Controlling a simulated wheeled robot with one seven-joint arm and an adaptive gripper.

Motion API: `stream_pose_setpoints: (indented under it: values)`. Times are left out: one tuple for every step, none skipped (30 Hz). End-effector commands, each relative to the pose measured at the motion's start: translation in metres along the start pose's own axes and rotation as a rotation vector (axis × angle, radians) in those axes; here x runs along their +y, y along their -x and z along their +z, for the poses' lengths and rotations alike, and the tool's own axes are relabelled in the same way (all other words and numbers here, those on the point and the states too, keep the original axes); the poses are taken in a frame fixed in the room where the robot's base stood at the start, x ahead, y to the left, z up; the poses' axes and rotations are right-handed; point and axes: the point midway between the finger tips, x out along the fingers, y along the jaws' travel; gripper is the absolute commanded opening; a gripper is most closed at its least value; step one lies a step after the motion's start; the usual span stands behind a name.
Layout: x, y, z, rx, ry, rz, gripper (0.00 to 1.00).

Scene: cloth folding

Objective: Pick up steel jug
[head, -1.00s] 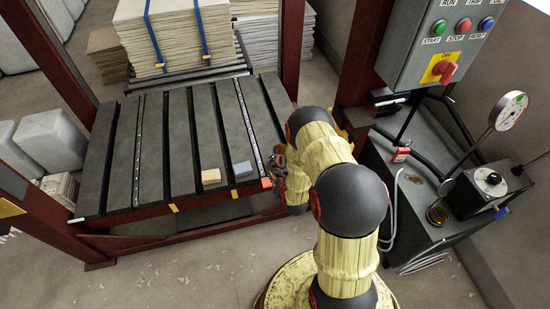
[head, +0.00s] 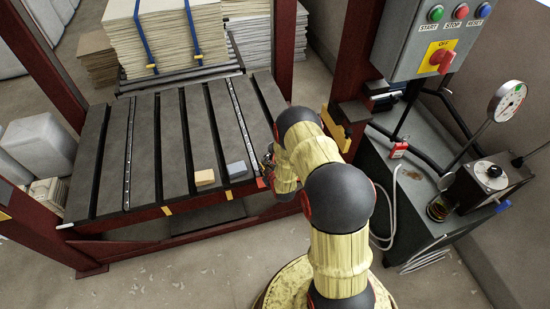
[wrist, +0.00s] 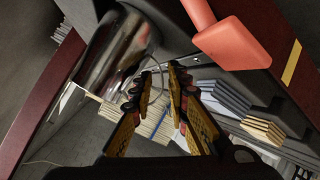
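The steel jug (wrist: 112,60) is shiny and large in the upper left of the wrist view, tilted in the picture. Its curved handle (wrist: 157,58) faces my gripper (wrist: 161,72). The two black and yellow fingers stand apart with a gap, their tips close to the handle. I cannot tell whether they touch it or stand around it. In the head view my gripper is mostly hidden behind my arm at the slatted table's right front corner, and I cannot make out the jug there.
An orange-red object (wrist: 235,42) is close to the gripper in the wrist view. A grey control box (head: 415,40) hangs right of the table.

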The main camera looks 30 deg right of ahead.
Motion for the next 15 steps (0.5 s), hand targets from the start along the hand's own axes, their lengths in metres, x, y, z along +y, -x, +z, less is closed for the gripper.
stream_pose_setpoints:
  values:
    - [0.0004, 0.0003, -0.0005, 0.0, 0.0, 0.0, 0.17]
    - [0.0004, 0.0003, -0.0005, 0.0, 0.0, 0.0, 0.15]
    - [0.0004, 0.0003, -0.0005, 0.0, 0.0, 0.0, 0.13]
    - [0.0004, 0.0004, -0.0005, 0.0, 0.0, 0.0, 0.11]
    - [0.0004, 0.0004, -0.0005, 0.0, 0.0, 0.0, 0.09]
    - [0.0004, 0.0004, -0.0005, 0.0, 0.0, 0.0, 0.07]
    - [0.0004, 0.0004, -0.0004, 0.0, 0.0, 0.0, 0.05]
    - [0.0004, 0.0004, -0.0005, 0.0, 0.0, 0.0, 0.04]
    - [0.0004, 0.0004, -0.0004, 0.0, 0.0, 0.0, 0.01]
    - [0.0004, 0.0004, -0.0004, 0.0, 0.0, 0.001, 0.0]
    - [0.0004, 0.0004, -0.0004, 0.0, 0.0, 0.001, 0.0]
    - [0.0005, 0.0004, -0.0005, 0.001, 0.0, 0.001, 0.0]
    - [0.0005, 0.0004, -0.0005, 0.001, 0.0, 0.001, 0.0]
    - [0.0005, 0.0003, -0.0005, 0.001, 0.0, 0.001, 0.0]
    - [0.0005, 0.0003, -0.0005, 0.001, -0.001, 0.001, 0.0]
